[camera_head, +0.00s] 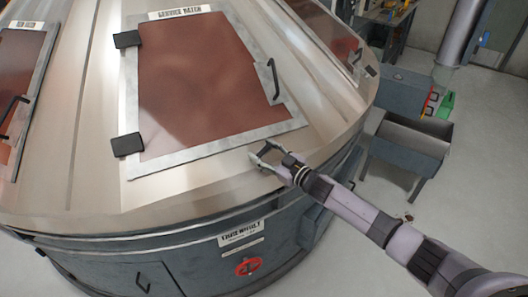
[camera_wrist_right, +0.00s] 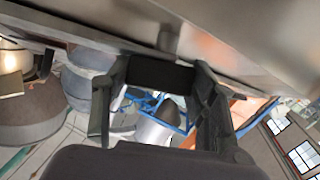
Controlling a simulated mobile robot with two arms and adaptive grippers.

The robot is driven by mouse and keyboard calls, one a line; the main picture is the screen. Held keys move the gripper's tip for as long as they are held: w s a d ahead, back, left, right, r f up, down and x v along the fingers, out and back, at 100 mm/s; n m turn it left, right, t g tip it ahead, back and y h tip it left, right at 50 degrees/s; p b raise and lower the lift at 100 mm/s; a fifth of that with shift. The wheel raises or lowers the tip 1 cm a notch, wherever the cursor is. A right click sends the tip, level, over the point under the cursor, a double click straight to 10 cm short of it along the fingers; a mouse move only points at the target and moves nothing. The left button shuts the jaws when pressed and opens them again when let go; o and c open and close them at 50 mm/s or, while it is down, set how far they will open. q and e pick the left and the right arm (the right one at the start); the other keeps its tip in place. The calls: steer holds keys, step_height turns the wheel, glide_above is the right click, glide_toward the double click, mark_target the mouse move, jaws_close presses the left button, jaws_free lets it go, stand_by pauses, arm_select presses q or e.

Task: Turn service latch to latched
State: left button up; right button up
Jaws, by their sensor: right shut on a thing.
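The service hatch (camera_head: 205,85) is a reddish-brown panel in a grey frame on the sloping metal housing, with black hinges at its left and a black handle (camera_head: 273,78) at its right. My right gripper (camera_head: 262,153) is just beyond the hatch frame's lower right corner, close to the housing. In the wrist view, my right gripper's fingers (camera_wrist_right: 160,95) are on either side of a black bar, seemingly the service latch (camera_wrist_right: 160,74), beside a short grey post on the metal. The head view is too small to show the latch's position. My left gripper is not in view.
Below the hatch, the housing's side bears a label and a red handwheel (camera_head: 249,267). A grey open bin (camera_head: 415,137) stands on the floor at right, with a green object (camera_head: 446,105) beyond it. The floor at lower right is mostly clear.

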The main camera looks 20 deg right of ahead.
steer(key=n+g+y, duration=0.1)
steer(key=n, duration=0.1)
steer(key=n+g+y, duration=0.1)
steer(key=n+g, duration=0.1)
steer(key=n, duration=0.1)
steer(key=shift+w+d+y+b, duration=0.15)
steer(key=shift+d+y+b, duration=0.05)
steer(key=shift+y+b, duration=0.2)
steer(key=n+g+y+b, duration=0.1)
steer(key=n+g, duration=0.2)
steer(key=n+g+b, duration=0.4)
steer(key=n+b, duration=0.1)
steer(key=shift+w+f+g, duration=0.1)
steer(key=shift+f+g, duration=0.05)
steer(key=shift+g, duration=0.15)
steer(key=shift+a+r+n+g+b, duration=0.1)
steer(key=shift+r+n+g+b, duration=0.1)
steer(key=shift+n+g+b, duration=1)
steer(key=shift+t, duration=0.3)
steer(key=o, duration=1.2)
steer(key=shift+c, duration=0.2)
